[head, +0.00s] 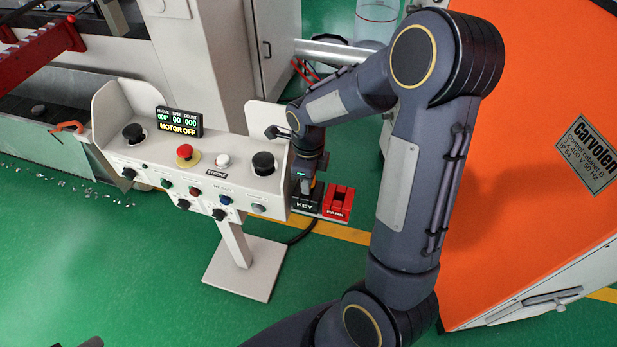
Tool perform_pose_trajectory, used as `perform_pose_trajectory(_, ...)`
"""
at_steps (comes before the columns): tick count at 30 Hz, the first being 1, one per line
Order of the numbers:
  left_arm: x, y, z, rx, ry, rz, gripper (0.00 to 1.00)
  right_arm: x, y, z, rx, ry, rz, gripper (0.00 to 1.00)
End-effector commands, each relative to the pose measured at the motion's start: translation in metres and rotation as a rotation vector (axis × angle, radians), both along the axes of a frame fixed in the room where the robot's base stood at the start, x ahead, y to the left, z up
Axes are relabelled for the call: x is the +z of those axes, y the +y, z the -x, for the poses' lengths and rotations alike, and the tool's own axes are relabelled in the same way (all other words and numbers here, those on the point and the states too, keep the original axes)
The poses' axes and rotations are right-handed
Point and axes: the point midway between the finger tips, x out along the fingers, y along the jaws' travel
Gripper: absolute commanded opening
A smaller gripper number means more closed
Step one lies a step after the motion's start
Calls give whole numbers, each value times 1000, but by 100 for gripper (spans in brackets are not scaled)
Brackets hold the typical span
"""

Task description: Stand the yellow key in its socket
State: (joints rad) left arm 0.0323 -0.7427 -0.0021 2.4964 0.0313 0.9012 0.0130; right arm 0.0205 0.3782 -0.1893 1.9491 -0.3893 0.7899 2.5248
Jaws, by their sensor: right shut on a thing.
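My right gripper (304,184) points down at the right end of the control console, just above the black socket block marked KEY (304,205). It is shut on the yellow key, of which only a small yellow-orange sliver (313,183) shows between the fingers. The fingers and wrist hide the rest of the key and the socket's opening, so I cannot tell whether the key is in the socket or above it. My left gripper is not in view.
The red PARK block (338,201) stands directly right of the KEY block. The white console (215,172) has raised side walls, several knobs and buttons, and a display reading MOTOR OFF (179,122). An orange cabinet (520,130) is at right. Green floor lies open in front.

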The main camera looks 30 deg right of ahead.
Motion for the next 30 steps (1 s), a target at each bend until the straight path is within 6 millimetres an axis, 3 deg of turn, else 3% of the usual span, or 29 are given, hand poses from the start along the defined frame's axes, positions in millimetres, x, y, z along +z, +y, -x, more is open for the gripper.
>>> perform_pose_trajectory(1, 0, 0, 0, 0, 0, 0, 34, 0, 0, 0, 0, 0, 0, 6)
perform_pose_trajectory(2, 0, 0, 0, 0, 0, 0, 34, 0, 0, 0, 0, 0, 0, 31)
perform_pose_trajectory(8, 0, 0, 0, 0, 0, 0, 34, 0, 0, 0, 0, 0, 0, 56)
perform_pose_trajectory(17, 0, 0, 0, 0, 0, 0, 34, 3, 0, 0, 0, -1, 1, 56)
perform_pose_trajectory(30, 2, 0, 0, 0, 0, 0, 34, 68, 0, -1, 0, -3, 0, 56)
